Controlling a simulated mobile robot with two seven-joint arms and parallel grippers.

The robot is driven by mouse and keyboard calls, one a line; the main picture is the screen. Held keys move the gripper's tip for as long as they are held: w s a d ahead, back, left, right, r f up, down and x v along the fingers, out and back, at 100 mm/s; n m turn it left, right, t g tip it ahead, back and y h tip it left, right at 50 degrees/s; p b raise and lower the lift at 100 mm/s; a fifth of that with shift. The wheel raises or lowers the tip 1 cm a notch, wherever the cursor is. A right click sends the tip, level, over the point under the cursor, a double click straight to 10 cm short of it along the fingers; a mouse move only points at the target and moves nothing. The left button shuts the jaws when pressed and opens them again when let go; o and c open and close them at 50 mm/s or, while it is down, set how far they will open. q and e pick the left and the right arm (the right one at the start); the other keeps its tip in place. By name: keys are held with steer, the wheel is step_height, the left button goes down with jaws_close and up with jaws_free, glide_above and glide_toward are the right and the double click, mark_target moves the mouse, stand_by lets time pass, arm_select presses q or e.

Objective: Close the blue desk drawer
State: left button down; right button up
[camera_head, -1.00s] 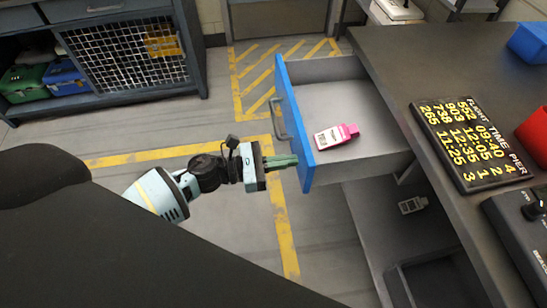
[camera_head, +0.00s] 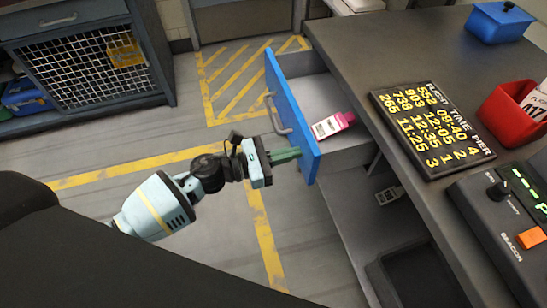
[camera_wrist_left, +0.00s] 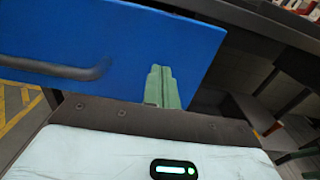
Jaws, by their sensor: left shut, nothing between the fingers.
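The blue-fronted desk drawer (camera_head: 292,105) is partly open, sticking out to the left from under the grey desk. A grey bar handle (camera_head: 277,114) is on its face. A pink and white bottle or tag (camera_head: 333,125) lies inside the drawer. My left gripper (camera_head: 298,153) is shut and empty, its green fingertips at the near lower part of the blue front. In the left wrist view the green fingers (camera_wrist_left: 161,88) are against or just in front of the blue panel (camera_wrist_left: 110,40), to the right of the handle. My right gripper is not in view.
The desk top (camera_head: 370,65) carries a flight board (camera_head: 432,128), a red bin (camera_head: 515,115), a blue box (camera_head: 498,22) and a control console (camera_head: 505,220). A dark tray (camera_head: 405,278) sits below the drawer. A mesh-front cabinet (camera_head: 90,60) stands at the far left. The floor left of the drawer is clear.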

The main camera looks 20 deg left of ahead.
mark_target(346, 141)
arm_select(q)
steer(key=b+x, duration=0.1)
steer(key=x, duration=0.4)
steer(key=shift+d+f, duration=0.1)
steer(key=shift+f, duration=0.05)
steer(key=b+x, duration=0.2)
steer(key=x, duration=0.6)
steer(key=shift+w+d+b, duration=0.25)
steer(key=shift+b, duration=0.05)
steer(key=shift+w+d, duration=0.2)
steer(key=shift+d, duration=0.05)
steer(key=shift+r, duration=0.25)
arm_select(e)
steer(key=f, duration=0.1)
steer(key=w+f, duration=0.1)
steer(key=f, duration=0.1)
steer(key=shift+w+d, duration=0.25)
arm_select(q)
steer(key=shift+d+r, duration=0.1)
steer(key=shift+r, duration=0.05)
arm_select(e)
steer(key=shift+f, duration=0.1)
